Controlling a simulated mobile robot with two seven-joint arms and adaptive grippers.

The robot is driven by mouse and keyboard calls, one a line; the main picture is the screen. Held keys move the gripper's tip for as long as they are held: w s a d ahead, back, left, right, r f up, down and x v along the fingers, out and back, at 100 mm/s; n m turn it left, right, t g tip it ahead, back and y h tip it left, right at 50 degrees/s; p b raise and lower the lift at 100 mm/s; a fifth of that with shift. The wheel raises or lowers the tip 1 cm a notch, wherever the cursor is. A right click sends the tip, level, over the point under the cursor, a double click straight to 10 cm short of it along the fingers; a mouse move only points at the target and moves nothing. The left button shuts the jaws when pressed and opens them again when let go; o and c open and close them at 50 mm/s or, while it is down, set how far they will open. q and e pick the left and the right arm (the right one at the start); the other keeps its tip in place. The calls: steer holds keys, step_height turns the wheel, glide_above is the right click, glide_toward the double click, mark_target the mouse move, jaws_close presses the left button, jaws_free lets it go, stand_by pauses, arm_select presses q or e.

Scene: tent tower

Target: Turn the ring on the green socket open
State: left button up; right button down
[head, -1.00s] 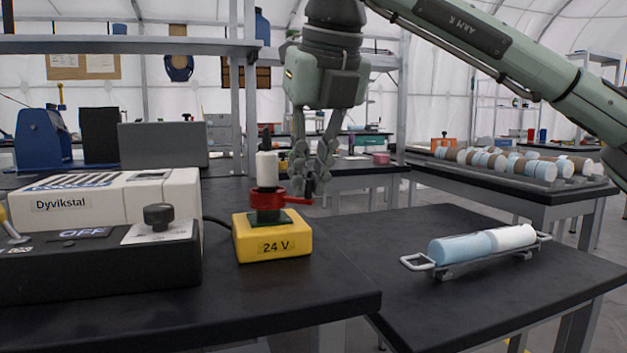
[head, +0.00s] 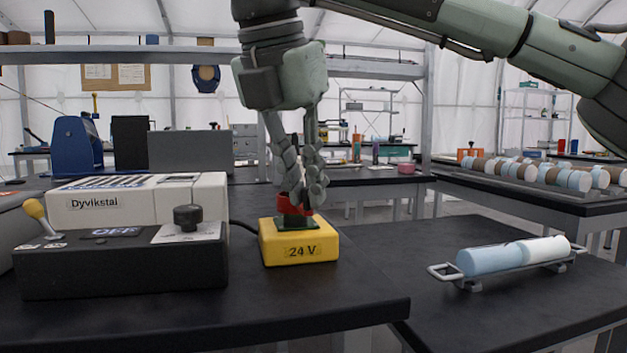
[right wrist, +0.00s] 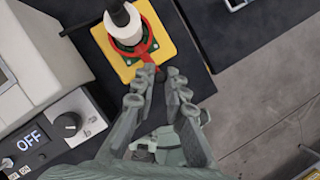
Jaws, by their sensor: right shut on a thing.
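The yellow box (head: 300,248) marked "24 V" stands on the black bench and bears the green socket (head: 297,223). The red ring (head: 290,204) sits on the socket, partly hidden by my fingers. In the right wrist view the ring (right wrist: 142,48) goes around the base of a white plug (right wrist: 124,22), and its red tab reaches towards my fingertips. My right gripper (head: 304,200) points down at the ring; in the wrist view its fingers (right wrist: 161,76) are at the tab, shut on the ring. In the head view the plug is hidden behind the fingers. My left gripper is not in view.
Left of the box is a black switch unit (head: 120,268) reading OFF, with a dark knob (head: 188,217) and a yellow-tipped lever (head: 35,210). The white Dyvikstal unit (head: 135,202) stands behind it. A rack (head: 445,271) with blue and white cylinders lies on the right bench.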

steer(key=shift+a+m, duration=0.25)
steer(key=shift+m, duration=0.15)
steer(key=c, duration=1.6)
jaws_free()
steer(key=shift+o, duration=0.2)
steer(key=shift+r, duration=0.1)
steer(key=v, duration=1.2)
steer(key=shift+a, duration=0.2)
